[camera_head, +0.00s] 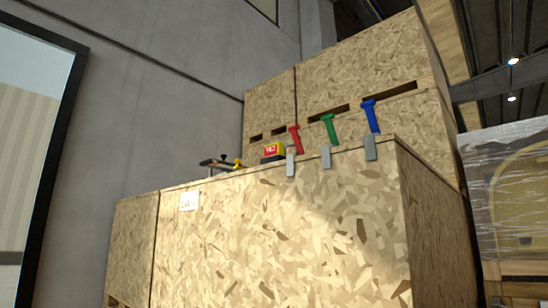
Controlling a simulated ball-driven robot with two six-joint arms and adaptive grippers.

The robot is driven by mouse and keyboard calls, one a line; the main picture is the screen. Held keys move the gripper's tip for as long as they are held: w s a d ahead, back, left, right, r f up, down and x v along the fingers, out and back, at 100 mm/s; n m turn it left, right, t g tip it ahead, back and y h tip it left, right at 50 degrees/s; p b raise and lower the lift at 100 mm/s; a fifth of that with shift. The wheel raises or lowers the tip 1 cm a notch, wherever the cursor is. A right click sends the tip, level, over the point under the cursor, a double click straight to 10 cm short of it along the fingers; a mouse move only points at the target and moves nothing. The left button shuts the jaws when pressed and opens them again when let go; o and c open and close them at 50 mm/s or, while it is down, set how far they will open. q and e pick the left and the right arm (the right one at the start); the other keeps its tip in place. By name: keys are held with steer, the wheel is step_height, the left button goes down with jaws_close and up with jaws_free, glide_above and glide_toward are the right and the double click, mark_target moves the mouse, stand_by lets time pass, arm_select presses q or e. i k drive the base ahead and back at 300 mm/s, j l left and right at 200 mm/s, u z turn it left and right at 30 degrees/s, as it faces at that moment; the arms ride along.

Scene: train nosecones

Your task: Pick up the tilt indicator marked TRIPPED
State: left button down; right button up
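I cannot tell from here which thing is a tilt indicator or see the word TRIPPED. Neither of my grippers is in view.
A dark tool with a yellow part (221,163) lies on the crate top at left. Taller chipboard crates (355,75) stand behind. A plastic-wrapped load (508,195) stands at right, and a grey wall is at left.

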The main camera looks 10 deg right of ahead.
mark_target(272, 150)
steer(key=i+j+z, duration=0.3)
steer(key=i+j, duration=0.2)
steer(key=j, duration=0.2)
steer(key=i+j+z, duration=0.2)
steer(key=j, duration=0.2)
